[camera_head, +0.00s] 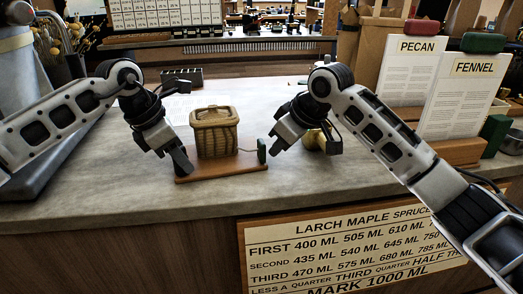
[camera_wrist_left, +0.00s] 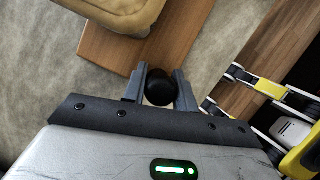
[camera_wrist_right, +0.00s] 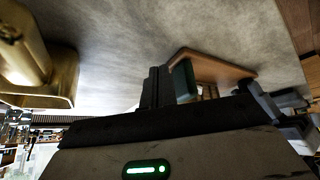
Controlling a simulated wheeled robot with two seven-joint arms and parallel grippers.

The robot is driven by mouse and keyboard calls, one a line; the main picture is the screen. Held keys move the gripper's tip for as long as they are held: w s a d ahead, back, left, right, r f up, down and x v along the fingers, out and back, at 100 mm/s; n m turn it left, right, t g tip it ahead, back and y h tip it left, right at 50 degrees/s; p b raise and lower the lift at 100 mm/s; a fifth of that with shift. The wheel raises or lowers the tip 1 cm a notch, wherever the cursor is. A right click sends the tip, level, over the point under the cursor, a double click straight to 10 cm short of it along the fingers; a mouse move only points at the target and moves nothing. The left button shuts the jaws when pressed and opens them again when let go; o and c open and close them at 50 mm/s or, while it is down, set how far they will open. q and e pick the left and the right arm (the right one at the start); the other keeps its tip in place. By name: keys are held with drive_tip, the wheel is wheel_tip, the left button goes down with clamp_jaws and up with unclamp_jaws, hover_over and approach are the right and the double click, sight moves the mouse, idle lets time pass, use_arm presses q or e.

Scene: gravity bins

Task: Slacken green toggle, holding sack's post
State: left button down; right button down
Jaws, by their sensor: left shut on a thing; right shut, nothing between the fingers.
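The tan woven sack (camera_head: 217,137) stands upright on a small wooden board (camera_head: 218,172). Its corner shows in the left wrist view (camera_wrist_left: 122,12). The green toggle (camera_head: 262,151) stands at the board's right end; a thin line runs near it from the sack side. My left gripper (camera_head: 186,166) is at the board's left end, shut on the post, whose round black top (camera_wrist_left: 160,87) shows between the fingers. My right gripper (camera_head: 275,151) is shut and empty, just right of the toggle. In the right wrist view the toggle (camera_wrist_right: 183,82) appears right beside the fingertips; contact cannot be told.
A brass-coloured object (camera_head: 318,140) stands behind my right gripper. A dark tray (camera_head: 182,77) lies behind the sack. Cards marked PECAN (camera_head: 408,75) and FENNEL (camera_head: 462,95) stand at right. The counter (camera_head: 110,190) is clear in front of the board's left.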

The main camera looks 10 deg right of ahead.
sight(247, 159)
use_arm(q)
drive_tip(key=shift+f, duration=0.1)
use_arm(e)
drive_tip(key=shift+a, duration=0.1)
drive_tip(key=shift+s+a, duration=0.15)
drive_tip(key=shift+a, duration=1.2)
drive_tip(key=shift+s+a, duration=0.15)
drive_tip(key=shift+a, duration=1.2)
drive_tip(key=shift+d, duration=0.1)
drive_tip(key=shift+r, duration=0.1)
drive_tip(key=shift+d+r, duration=0.1)
drive_tip(key=shift+r, duration=1.55)
drive_tip(key=shift+w+d+r, duration=0.1)
drive_tip(key=shift+d+r, duration=0.15)
drive_tip(key=shift+r, duration=0.65)
drive_tip(key=shift+d+r, duration=0.25)
drive_tip(key=shift+r, duration=0.6)
